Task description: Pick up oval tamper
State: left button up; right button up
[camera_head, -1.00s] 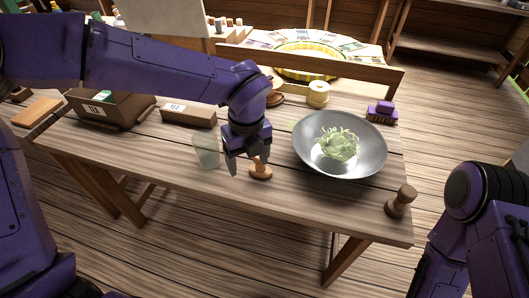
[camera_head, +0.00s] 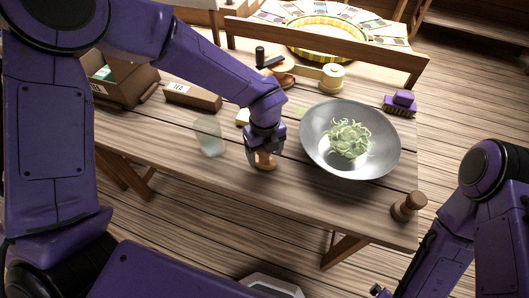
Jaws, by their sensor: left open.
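The oval tamper is a small brown wooden piece (camera_head: 265,162) standing near the front edge of the table. My left gripper (camera_head: 264,157) points down over it, its open fingers on either side of the handle. The fingers hide part of the tamper, and I cannot tell whether they touch it. A second wooden tamper-like piece (camera_head: 408,207) stands at the table's front right corner. My right arm (camera_head: 450,235) is at the lower right, beyond the table; its gripper end is mostly cut off by the bottom edge.
A grey metal bowl (camera_head: 383,160) with a green plant-like heap stands right of the left gripper. A clear glass (camera_head: 209,138) is close on the left. Boxes (camera_head: 190,97), a purple brush (camera_head: 401,102) and a pale yellow round item (camera_head: 332,76) lie farther back.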

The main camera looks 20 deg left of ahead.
pick_arm(q)
jog(key=shift+f, duration=0.2)
grip_shut()
